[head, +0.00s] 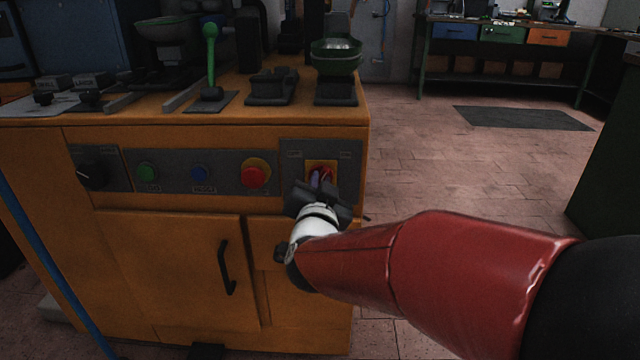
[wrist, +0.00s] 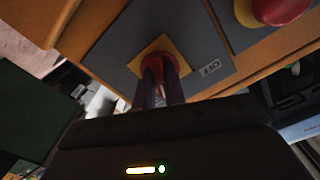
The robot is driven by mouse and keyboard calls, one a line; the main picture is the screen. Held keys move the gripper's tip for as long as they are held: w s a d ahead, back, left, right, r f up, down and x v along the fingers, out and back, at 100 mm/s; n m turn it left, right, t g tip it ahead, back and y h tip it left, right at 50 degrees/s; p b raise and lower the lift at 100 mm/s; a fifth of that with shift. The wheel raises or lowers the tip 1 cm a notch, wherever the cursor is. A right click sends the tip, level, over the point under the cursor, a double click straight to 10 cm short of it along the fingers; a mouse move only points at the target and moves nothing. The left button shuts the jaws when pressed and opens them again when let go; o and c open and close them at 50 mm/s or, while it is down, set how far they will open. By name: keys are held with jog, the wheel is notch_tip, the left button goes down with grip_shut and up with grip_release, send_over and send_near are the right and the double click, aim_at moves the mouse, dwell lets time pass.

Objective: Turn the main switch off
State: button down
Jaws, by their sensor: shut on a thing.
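The main switch (head: 326,173) is a red rotary knob on a yellow plate, at the right end of the orange machine's front panel. In the wrist view the red knob (wrist: 158,62) sits on its yellow square, with an "OFF" label beside it on the grey panel. My gripper (head: 319,183) reaches the switch from the front right. Its two fingers (wrist: 160,85) are shut on the red knob, one on each side. The fingers and gripper body hide part of the knob, so its exact turn angle is hard to read.
Left along the panel are a red emergency button (head: 253,174), a blue button (head: 199,173), a green button (head: 147,172) and a black knob (head: 92,174). A black door handle (head: 226,268) sticks out below. The floor (head: 440,150) to the right is open.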

jog(key=shift+n+p, duration=1.8)
jog(key=shift+n, duration=5.3)
jog(key=shift+f, duration=0.1)
jog(key=c, duration=1.5)
grip_release()
jog(key=shift+o, duration=0.2)
jog(key=shift+s, duration=0.1)
